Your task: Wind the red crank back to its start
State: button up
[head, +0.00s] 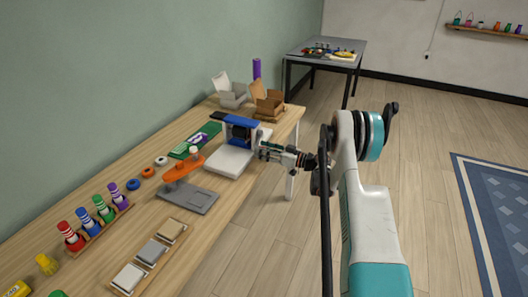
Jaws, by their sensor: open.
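An orange-red arm (184,168) with a pale knob (193,151) at its far end stands on a flat grey base (190,196) on the bench. It is the only crank-like thing of about that colour that I can make out. My gripper (262,151) is open, to the right of this arm and farther back, apart from it. It points left, close to a blue-topped device (240,124) on a white base (231,160). Whether the fingers touch that device is too small to tell. My gripper hides part of the device's right side.
The wooden bench (225,195) runs along the left wall. A holder with several coloured bottles (103,208) and a tray of sample tiles (152,252) lie nearer. Open boxes (267,103) and a purple cylinder (257,68) stand at the far end.

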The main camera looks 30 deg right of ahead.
grip_shut()
jog(key=shift+r, duration=0.1)
